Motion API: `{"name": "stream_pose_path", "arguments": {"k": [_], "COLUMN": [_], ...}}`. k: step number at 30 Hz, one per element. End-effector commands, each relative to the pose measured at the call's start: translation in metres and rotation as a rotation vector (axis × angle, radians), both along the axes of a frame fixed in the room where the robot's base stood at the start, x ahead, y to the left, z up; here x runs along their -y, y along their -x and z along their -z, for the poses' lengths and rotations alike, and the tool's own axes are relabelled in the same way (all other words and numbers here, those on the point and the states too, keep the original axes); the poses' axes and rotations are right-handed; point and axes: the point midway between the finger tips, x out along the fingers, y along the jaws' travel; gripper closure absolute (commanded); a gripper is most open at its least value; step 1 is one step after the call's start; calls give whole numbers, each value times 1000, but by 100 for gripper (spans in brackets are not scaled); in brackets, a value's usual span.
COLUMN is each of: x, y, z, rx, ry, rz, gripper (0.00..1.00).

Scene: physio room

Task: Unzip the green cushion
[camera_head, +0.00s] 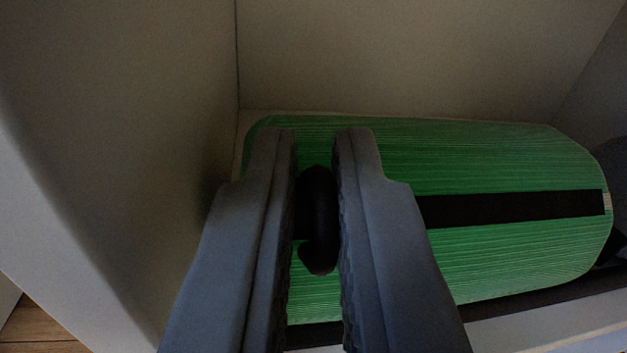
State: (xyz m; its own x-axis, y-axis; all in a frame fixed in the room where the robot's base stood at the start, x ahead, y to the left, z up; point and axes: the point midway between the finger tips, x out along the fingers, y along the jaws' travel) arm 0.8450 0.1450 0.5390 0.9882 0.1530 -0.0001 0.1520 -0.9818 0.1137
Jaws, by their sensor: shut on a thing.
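The green cushion (500,160) lies lengthwise across the view, with fine lighter stripes. My gripper (314,150) reaches over the cushion's left part. Its two grey fingers are shut on the dark zip pull (319,220), which sits between them at the left part of the band. The fingers hide part of the cushion and of the band around the pull.
The cushion lies inside a pale box-like space with a left wall (150,130) and a back wall (400,60). A pale front edge (545,328) runs below it. Dark things stand at the far right. Wooden floor (40,330) shows at bottom left.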

Motion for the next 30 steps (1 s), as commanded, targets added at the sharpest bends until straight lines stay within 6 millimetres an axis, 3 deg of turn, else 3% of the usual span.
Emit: {"name": "stream_pose_path", "arguments": {"k": [11,12,14,24,30], "x": [-2,-2,-2,-1,2], "y": [1,1,1,3,26], "z": [1,1,1,0,1], "rx": [-1,-1,-1,-1,-2], "ry": [0,0,0,0,0], "rz": [0,0,0,0,-1], "gripper": [100,83,72,72,72]}}
